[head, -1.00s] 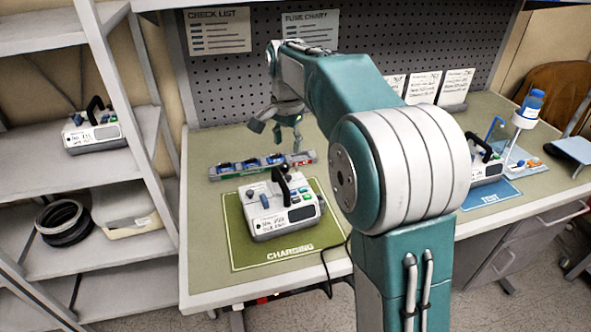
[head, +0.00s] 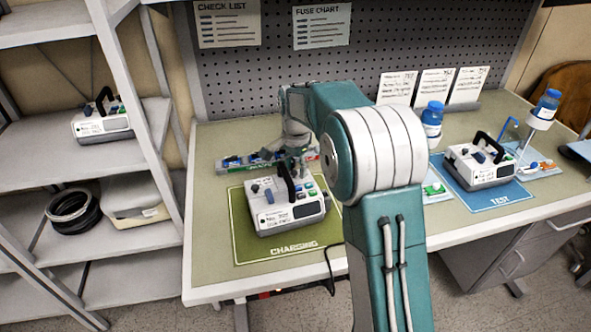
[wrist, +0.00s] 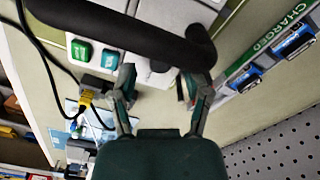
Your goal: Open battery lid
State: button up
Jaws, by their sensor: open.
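A white infusion pump (head: 284,217) with a black carry handle (head: 287,184) stands on the green charging mat (head: 245,247). My gripper (head: 298,165) is low at the pump's back side, just behind the handle. In the wrist view my gripper (wrist: 160,88) is open, with its two fingers apart near the pump's back edge. The handle (wrist: 110,35) crosses the top of that view, beside green and teal buttons (wrist: 81,50). Part of the white pump body (wrist: 160,75) shows between the fingers. I cannot tell the battery lid apart from the body, nor whether a finger touches anything.
A battery rack (head: 232,165) lies close behind the pump; its blue batteries (wrist: 298,38) show in the wrist view. A second pump (head: 482,167) stands on the blue test mat (head: 492,199). A shelf with another pump (head: 102,122) is at left. A black cable runs off the bench.

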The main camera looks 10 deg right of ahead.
aim_at(296, 171)
jog(key=shift+a+f, duration=0.1)
jog(key=shift+f, duration=0.25)
jog(key=shift+a+f, duration=0.1)
jog(key=shift+a, duration=0.15)
jog(key=shift+d, duration=0.15)
grip_shut()
jog(key=shift+d+y, duration=0.1)
jog(key=shift+y, duration=0.2)
jog(key=y, duration=0.1)
jog(key=d+r+y, duration=0.1)
jog(key=y, duration=0.1)
jog(key=shift+d+r, duration=0.1)
jog(key=y, duration=0.1)
jog(key=d+y, duration=0.1)
jog(key=y, duration=0.2)
jog(key=shift+w+d+r+g, duration=0.15)
jog(key=shift+d+r+g, duration=0.15)
jog(key=shift+r, duration=0.1)
jog(key=y, duration=0.1)
jog(key=d+y, duration=0.1)
jog(key=y, duration=0.1)
jog(key=shift+d+r, duration=0.15)
jog(key=shift+d+g+y, duration=0.15)
jog(key=shift+d+y, duration=0.1)
jog(key=shift+y, duration=0.4)
jog(key=shift+d+g+y, duration=0.15)
jog(key=shift+d+y, duration=0.1)
jog(key=shift+y, duration=0.4)
